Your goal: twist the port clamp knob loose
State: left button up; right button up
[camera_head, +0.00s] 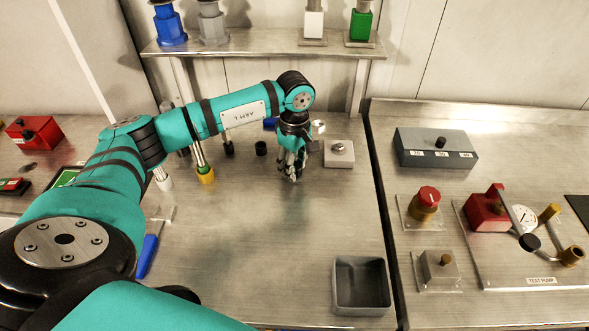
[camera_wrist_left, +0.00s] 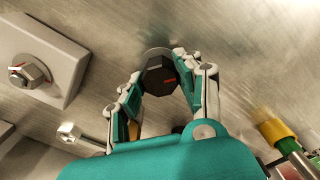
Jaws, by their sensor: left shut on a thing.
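A dark, faceted knob with a red mark (camera_wrist_left: 158,75) shows in the left wrist view, with a pale round disc partly visible behind it. My left gripper (camera_wrist_left: 160,88) has its two fingers on either side of this knob and is shut on it. In the head view, my left gripper (camera_head: 292,172) points down at the bench, left of a pale block with a metal nut (camera_head: 339,153). There the gripper hides the knob. My right gripper is not in view.
The nut block (camera_wrist_left: 45,65) is close beside the gripper in the left wrist view. A post with a yellow base (camera_head: 205,174) stands to the left. An open grey bin (camera_head: 361,309) sits at the front. The bench between is mostly clear. A shelf (camera_head: 260,43) stands behind.

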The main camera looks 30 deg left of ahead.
pick_arm(q)
jog(key=n+b, duration=0.1)
jog(key=n, duration=0.3)
jog(key=shift+n+b, duration=0.3)
jog(key=shift+b, duration=0.1)
jog(key=shift+n+b, duration=0.45)
jog(key=shift+n, duration=1.05)
jog(key=o, duration=1.1)
jog(key=shift+o, duration=0.2)
notch_tip(320, 180, up, 12)
